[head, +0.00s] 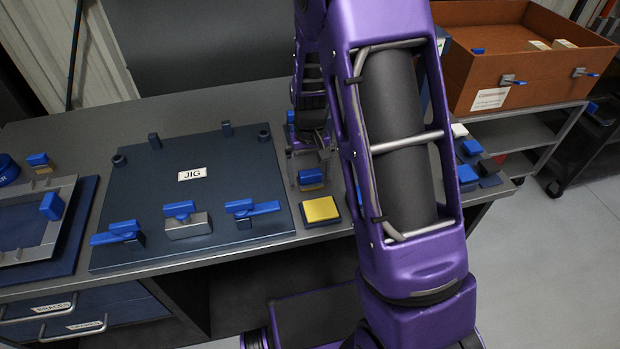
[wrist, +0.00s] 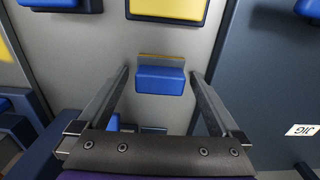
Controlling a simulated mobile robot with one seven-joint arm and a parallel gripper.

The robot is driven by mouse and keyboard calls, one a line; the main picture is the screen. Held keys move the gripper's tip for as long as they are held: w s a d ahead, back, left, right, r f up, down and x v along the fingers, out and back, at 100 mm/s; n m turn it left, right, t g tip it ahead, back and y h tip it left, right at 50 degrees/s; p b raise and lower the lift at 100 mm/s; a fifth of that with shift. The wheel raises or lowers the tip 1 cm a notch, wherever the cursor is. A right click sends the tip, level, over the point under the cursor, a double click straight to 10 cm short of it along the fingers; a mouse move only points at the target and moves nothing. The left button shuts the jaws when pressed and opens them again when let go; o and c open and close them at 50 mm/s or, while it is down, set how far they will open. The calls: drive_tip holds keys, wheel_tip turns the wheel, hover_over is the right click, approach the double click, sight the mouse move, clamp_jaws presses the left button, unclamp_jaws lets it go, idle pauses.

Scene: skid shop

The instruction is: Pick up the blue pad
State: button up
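A small blue pad (head: 311,176) with a tan edge sits on the grey bench top, right of the jig plate and behind a yellow pad. It also shows in the wrist view (wrist: 160,80), between the fingertips of my gripper (wrist: 159,76). The fingers are spread with a gap on each side of the pad, and nothing is held. In the head view my gripper (head: 308,158) hangs just behind and above the pad, partly hidden by my arm. I cannot tell the exact height of the fingertips over the bench.
The yellow pad (head: 321,209) on a dark base lies in front. The jig plate (head: 255,170) with blue-handled clamps (head: 180,210) is to the left. Other blue blocks (head: 467,175) lie right of my arm. An orange-brown crate (head: 470,70) stands on a cart at the right.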

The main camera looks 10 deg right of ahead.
sight(310, 172)
drive_tip(key=c, duration=1.4)
drive_tip(key=shift+o, duration=0.2)
wheel_tip(310, 172, up, 10)
drive_tip(key=shift+r+p, duration=0.1)
drive_tip(key=shift+p, duration=0.6)
drive_tip(key=o, duration=0.8)
drive_tip(key=c, duration=0.5)
